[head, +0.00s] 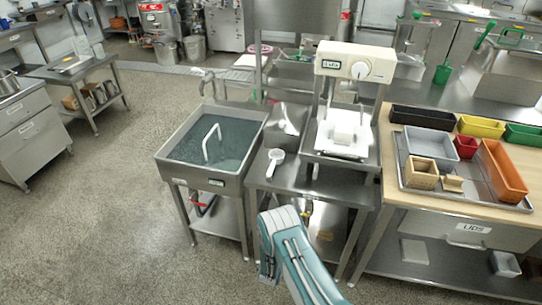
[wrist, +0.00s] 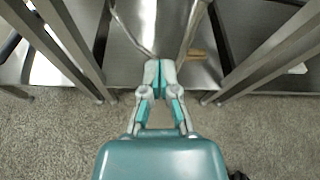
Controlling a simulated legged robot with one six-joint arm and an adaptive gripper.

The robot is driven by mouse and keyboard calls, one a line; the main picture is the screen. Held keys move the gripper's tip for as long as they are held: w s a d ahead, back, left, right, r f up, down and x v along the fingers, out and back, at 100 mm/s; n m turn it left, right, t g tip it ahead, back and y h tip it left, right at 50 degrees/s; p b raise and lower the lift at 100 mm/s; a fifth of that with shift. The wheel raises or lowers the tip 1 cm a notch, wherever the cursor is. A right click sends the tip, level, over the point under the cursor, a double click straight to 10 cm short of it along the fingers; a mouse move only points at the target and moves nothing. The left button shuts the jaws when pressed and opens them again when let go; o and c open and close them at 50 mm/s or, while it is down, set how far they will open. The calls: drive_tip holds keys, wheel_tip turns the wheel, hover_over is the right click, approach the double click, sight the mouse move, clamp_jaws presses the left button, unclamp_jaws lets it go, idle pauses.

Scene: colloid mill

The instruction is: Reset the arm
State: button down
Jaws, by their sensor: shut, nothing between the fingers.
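My arm (head: 290,254) shows in teal and grey at the bottom middle of the head view, in front of the steel stand between the sink and the wooden bench. My gripper (wrist: 160,64) is in the middle of the wrist view, with its teal and grey fingers together and nothing between them. It points toward the stand's lower shelf (wrist: 140,32), between steel legs on both sides. The fingertips cannot be made out in the head view.
A sink (head: 212,150) with water stands left of the mill (head: 345,110). A white scoop (head: 275,160) lies on the stand. At right, a wooden bench holds a metal tray (head: 447,190) and several coloured bins. Open floor (head: 110,225) lies at left.

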drive_tip(key=w+d+r+m+g+h, duration=0.1)
drive_tip(key=w+d+r+m+h, duration=0.2)
drive_tip(key=r, duration=0.6)
drive_tip(key=d+r+m+g+h, duration=0.2)
drive_tip(key=d+r+m, duration=0.25)
drive_tip(key=r, duration=0.55)
drive_tip(key=s+d+r+m+g+h, duration=0.1)
drive_tip(key=s+d+r+m+g, duration=0.15)
drive_tip(key=r, duration=0.35)
drive_tip(key=s+d+r+m+g, duration=0.1)
drive_tip(key=s+d+r+m, duration=0.1)
drive_tip(key=r+m, duration=0.3)
drive_tip(key=s+d+r+m+g+h, duration=0.1)
drive_tip(key=s+d+r+m+g, duration=0.1)
drive_tip(key=r, duration=0.5)
drive_tip(key=s+r+m+g+y, duration=0.3)
drive_tip(key=s+r+m+y, duration=0.2)
drive_tip(key=s+r+m, duration=0.65)
drive_tip(key=s+a+r+m+t+y, duration=0.2)
drive_tip(key=s+a+r+y, duration=0.1)
drive_tip(key=s, duration=0.7)
drive_tip(key=s+a+r+m+t+y, duration=0.2)
drive_tip(key=s+a+r+m+y, duration=0.1)
drive_tip(key=s, duration=0.7)
drive_tip(key=shift+a+r+y, duration=0.15)
drive_tip(key=shift+a+y, duration=0.35)
drive_tip(key=shift+a, duration=0.25)
